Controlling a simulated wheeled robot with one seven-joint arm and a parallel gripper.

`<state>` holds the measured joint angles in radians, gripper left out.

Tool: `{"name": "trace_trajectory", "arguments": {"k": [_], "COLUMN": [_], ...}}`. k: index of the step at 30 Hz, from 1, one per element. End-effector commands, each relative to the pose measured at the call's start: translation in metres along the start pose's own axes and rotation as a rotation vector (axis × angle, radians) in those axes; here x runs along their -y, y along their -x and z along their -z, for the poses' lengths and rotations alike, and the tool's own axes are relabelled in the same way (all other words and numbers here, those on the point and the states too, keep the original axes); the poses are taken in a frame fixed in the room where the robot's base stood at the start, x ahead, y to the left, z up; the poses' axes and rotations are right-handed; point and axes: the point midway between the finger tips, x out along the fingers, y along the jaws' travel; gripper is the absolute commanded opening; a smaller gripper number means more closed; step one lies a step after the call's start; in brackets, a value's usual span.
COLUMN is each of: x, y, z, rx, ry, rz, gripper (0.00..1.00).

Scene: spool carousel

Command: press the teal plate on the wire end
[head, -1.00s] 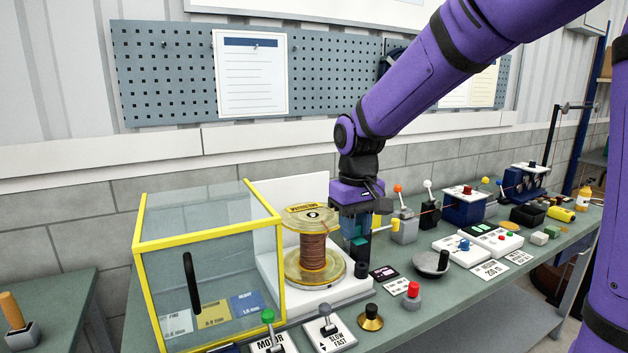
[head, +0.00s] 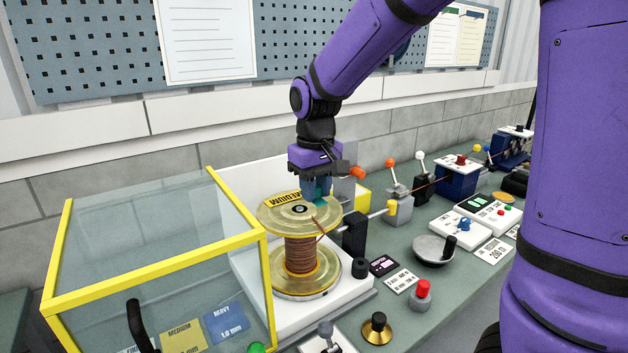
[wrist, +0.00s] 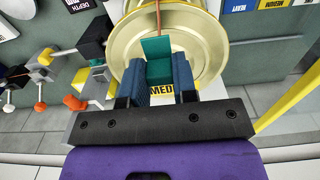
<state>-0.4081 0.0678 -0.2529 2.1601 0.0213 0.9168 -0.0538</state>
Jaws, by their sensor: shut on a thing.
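The spool (head: 301,256) stands upright on a white base, wound with copper wire between two pale gold flanges. A short copper wire end (head: 319,228) shows at the front right of its upper flange. In the wrist view a thin copper line (wrist: 158,18) runs over the flange. My gripper (head: 317,190) is shut on the teal plate (wrist: 157,58), which sits between its blue fingers. Gripper and plate are over the back right of the upper flange, behind the wire end. I cannot tell whether the plate touches the flange.
A yellow-framed clear guard box (head: 150,268) stands left of the spool. A black post with a yellow-tipped rod (head: 354,237) stands close on its right. A grey dish with a black knob (head: 433,250) and a red button (head: 422,290) are farther right.

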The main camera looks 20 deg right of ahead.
Motion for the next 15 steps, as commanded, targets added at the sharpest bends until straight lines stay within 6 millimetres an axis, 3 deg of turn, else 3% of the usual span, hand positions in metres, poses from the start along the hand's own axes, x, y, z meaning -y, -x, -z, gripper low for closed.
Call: {"name": "trace_trajectory", "arguments": {"k": [15], "x": [0.0], "y": [-0.041], "z": [0.0], "rx": [0.0], "ry": [0.0], "rz": [0.0], "gripper": [0.05]}}
